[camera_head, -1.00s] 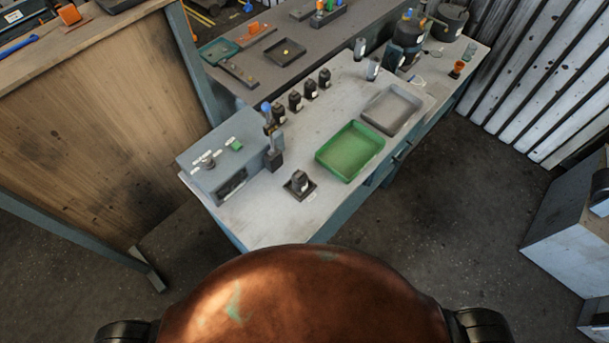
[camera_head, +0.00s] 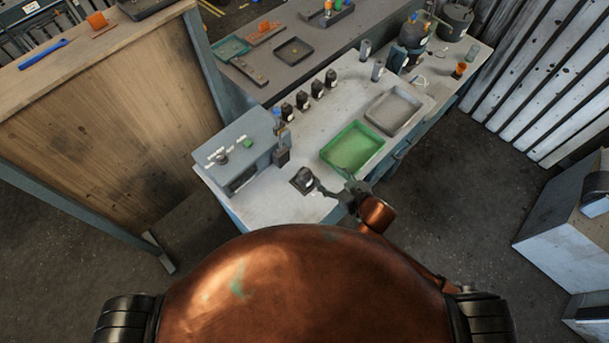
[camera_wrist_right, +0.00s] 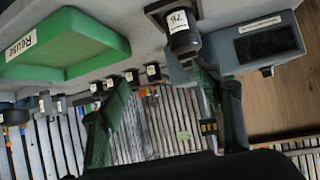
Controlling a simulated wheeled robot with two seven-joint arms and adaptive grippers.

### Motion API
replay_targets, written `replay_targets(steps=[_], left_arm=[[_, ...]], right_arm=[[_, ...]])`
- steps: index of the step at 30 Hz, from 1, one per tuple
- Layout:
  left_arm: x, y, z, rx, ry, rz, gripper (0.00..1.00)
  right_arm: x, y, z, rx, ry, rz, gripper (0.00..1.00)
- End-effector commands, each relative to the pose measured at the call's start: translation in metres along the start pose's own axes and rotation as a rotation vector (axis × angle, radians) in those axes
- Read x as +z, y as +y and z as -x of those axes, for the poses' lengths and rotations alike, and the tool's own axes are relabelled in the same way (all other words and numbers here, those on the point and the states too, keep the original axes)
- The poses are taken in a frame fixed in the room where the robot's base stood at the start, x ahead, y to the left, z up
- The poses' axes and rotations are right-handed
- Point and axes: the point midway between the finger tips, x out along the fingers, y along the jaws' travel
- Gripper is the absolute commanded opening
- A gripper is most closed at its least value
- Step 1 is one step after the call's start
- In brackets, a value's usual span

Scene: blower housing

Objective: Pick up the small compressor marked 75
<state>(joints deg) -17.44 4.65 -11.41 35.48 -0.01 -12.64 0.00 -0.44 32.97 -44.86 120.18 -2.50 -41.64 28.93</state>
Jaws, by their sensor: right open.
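A small dark compressor (camera_head: 305,175) stands upright on a dark square base near the front edge of the light bench (camera_head: 270,208). In the right wrist view the compressor (camera_wrist_right: 183,42) shows at the top, with a white label whose number looks like 75 or 76. My right gripper (camera_head: 325,190) is open, just right of the compressor in the head view. In the right wrist view its green fingers (camera_wrist_right: 165,88) are apart with nothing between them, and the compressor lies beyond the fingertips. Whether a finger touches it I cannot tell. My left gripper is not in view.
A green tray (camera_head: 353,172), labelled Reuse in the wrist view, lies right of the compressor. A grey tray (camera_head: 393,132) is behind it. A grey box with a display (camera_head: 236,148) stands left. Several small dark units (camera_head: 303,100) line the bench behind.

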Motion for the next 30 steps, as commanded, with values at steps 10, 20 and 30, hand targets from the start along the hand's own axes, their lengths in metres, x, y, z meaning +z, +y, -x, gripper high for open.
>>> replay_targets(steps=[10,20,30], left_arm=[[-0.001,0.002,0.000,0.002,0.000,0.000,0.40],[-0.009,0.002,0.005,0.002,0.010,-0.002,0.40],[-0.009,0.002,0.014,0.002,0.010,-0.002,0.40]], right_arm=[[-0.004,-0.036,-0.027,-0.179,0.068,0.096,0.60],[-0.008,-0.042,-0.058,-0.188,0.071,0.097,0.60],[-0.011,-0.046,-0.099,-0.187,0.070,0.097,0.60]])
